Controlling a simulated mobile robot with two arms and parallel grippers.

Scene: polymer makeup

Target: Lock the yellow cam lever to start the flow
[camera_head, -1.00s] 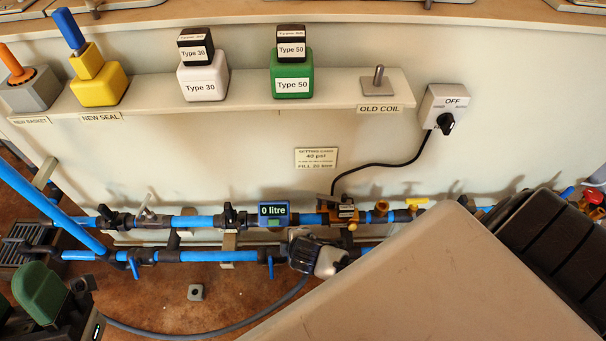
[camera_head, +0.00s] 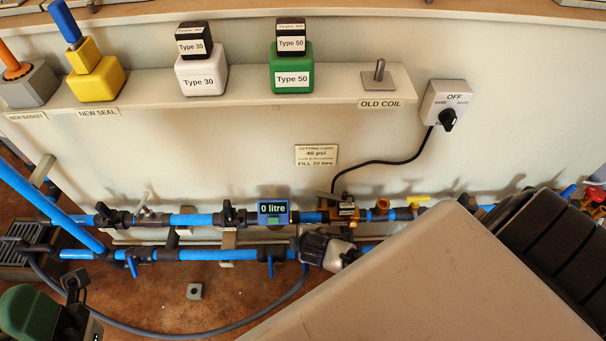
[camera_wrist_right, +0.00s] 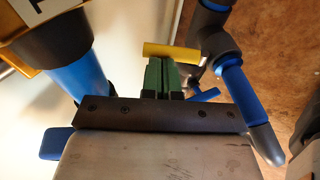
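In the right wrist view a yellow lever handle (camera_wrist_right: 172,50) sticks out sideways from a dark pipe fitting (camera_wrist_right: 218,42). My right gripper (camera_wrist_right: 163,62) points at it with its green-padded fingers close together, their tips just at the handle's lower edge. I cannot tell whether they touch it, and no thing shows between them. In the head view a small yellow handle (camera_head: 417,199) sits on the upper pipe; I cannot tell if it is the same one. My right gripper is hidden there. A green and black part, possibly of my left arm, shows lower left without clear fingers.
Blue pipes (camera_head: 205,255) with black valves run along the wall, with a 0 litre meter (camera_head: 273,212). A shelf (camera_head: 335,88) above bears coloured blocks. A rotary switch (camera_head: 447,104) reads OFF. A blue lever (camera_wrist_right: 205,95) lies beside my right fingers.

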